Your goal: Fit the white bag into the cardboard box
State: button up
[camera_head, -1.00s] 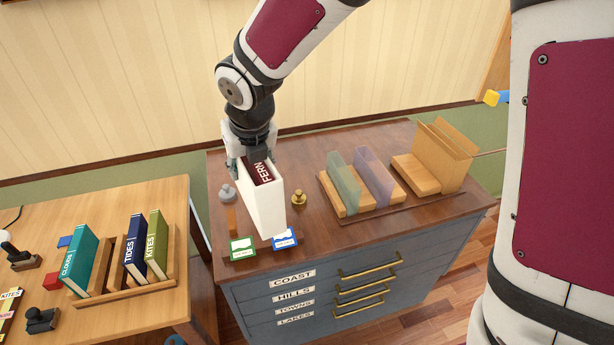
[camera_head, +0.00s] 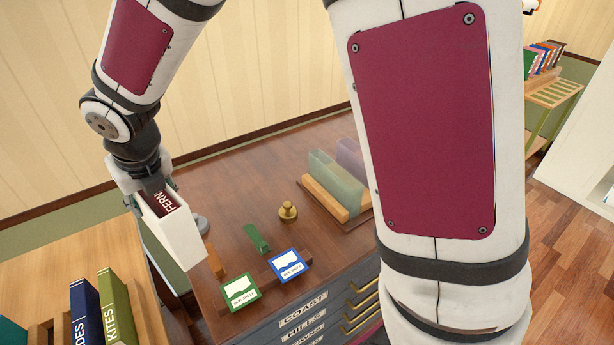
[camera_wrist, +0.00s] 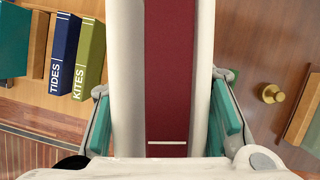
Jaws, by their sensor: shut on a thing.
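My gripper (camera_head: 152,200) is shut on a white open-topped slipcase (camera_head: 185,238) with a dark red book (camera_head: 165,202) marked FERN inside it. The slipcase is near the left end of the dark wooden cabinet top, seemingly over the gap beside the desk. In the wrist view the teal finger pads press the slipcase (camera_wrist: 127,85) from both sides, and the red book (camera_wrist: 170,75) runs down its middle. I see no white bag and no cardboard box in these frames.
Blue TIDES (camera_head: 85,312) and green KITES (camera_head: 117,308) books stand on the desk at left. The cabinet top (camera_head: 255,185) holds a brass knob (camera_head: 288,211), a green block (camera_head: 257,238), green (camera_head: 240,292) and blue (camera_head: 289,265) cards, and a divider rack (camera_head: 325,200).

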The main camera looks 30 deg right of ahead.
jog(key=w+d+f+m+b, duration=0.1)
jog(key=w+d+f+b, duration=0.25)
jog(key=w, duration=0.25)
jog(key=w+d+f+m+g+h+b, duration=0.15)
jog(key=w+d+m, duration=0.3)
jog(key=d, duration=0.95)
jog(key=w+d+f+m+t+h+b, duration=0.1)
jog(key=w+d+m+h+b, duration=0.35)
jog(key=d, duration=0.85)
jog(key=shift+m+y, duration=0.9)
jog(key=f, duration=0.3)
jog(key=s+f, duration=0.1)
jog(key=f, duration=0.1)
jog(key=s+f+p, duration=0.1)
jog(key=f, duration=0.2)
jog(key=shift+d+f, duration=0.1)
jog(key=shift+f, duration=0.25)
jog(key=shift+f, duration=0.1)
jog(key=o, duration=0.7)
jog(key=shift+f, duration=0.1)
jog(key=o, duration=0.5)
jog(key=shift+g, duration=0.25)
jog(key=shift+c, duration=0.2)
